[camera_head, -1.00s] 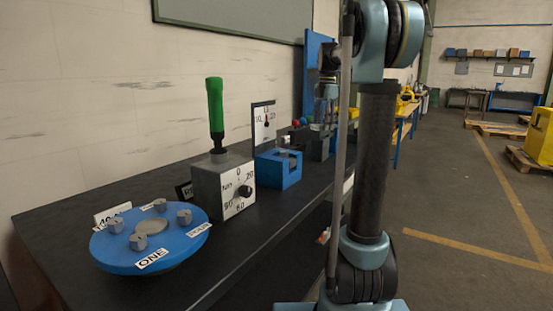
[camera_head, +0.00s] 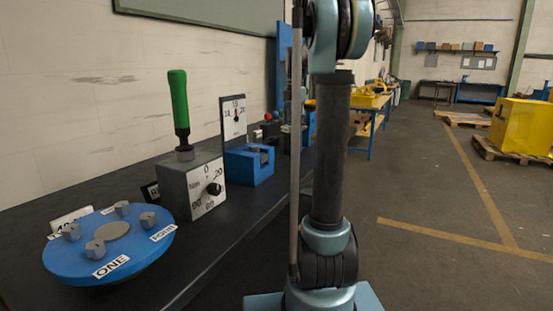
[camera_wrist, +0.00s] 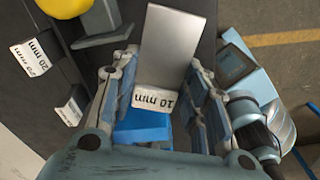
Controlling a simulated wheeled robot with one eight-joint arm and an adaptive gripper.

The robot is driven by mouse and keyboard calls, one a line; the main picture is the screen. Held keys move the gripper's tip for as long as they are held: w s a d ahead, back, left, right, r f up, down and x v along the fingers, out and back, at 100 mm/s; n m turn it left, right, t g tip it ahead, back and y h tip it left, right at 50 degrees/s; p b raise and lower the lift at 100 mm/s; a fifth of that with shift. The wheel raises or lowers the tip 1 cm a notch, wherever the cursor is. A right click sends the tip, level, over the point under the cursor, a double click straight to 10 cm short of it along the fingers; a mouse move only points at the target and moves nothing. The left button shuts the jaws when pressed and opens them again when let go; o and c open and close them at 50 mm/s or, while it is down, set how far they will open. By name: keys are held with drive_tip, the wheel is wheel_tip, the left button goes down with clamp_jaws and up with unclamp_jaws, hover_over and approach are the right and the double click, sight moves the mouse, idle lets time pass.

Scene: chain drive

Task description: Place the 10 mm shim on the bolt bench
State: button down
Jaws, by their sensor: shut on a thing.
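My gripper (camera_wrist: 163,78) is shut on the 10 mm shim (camera_wrist: 172,45) in the wrist view. The shim is a flat grey metal plate with a white "10 mm" label, upside down in the picture, between the fingers. A blue part (camera_wrist: 143,130) shows below the label; I cannot tell what it belongs to. In the head view my arm hides the gripper and shim. A long dark bench (camera_head: 235,237) runs along the wall at left; no label marks it as the bolt bench. It carries a blue disc (camera_head: 150,226) with grey hex pieces.
A grey Nm dial box (camera_head: 182,187) with a green-handled tool (camera_head: 178,97) and a blue fixture (camera_head: 240,166) stand on the dark bench. Beyond is a blue-legged bench (camera_head: 361,136). A yellow box (camera_head: 520,125) stands at right. Open floor lies right of my arm.

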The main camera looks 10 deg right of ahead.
sight(292, 163)
wheel_tip(292, 163, down, 14)
drive_tip(key=shift+f, duration=0.1)
idle(0.5)
drive_tip(key=shift+s+f, duration=0.1)
drive_tip(key=shift+f, duration=0.1)
drive_tip(key=c, duration=1.2)
unclamp_jaws()
drive_tip(key=shift+f, duration=0.15)
drive_tip(key=r, duration=1.2)
drive_tip(key=shift+w+d+r, duration=0.25)
drive_tip(key=shift+r, duration=0.15)
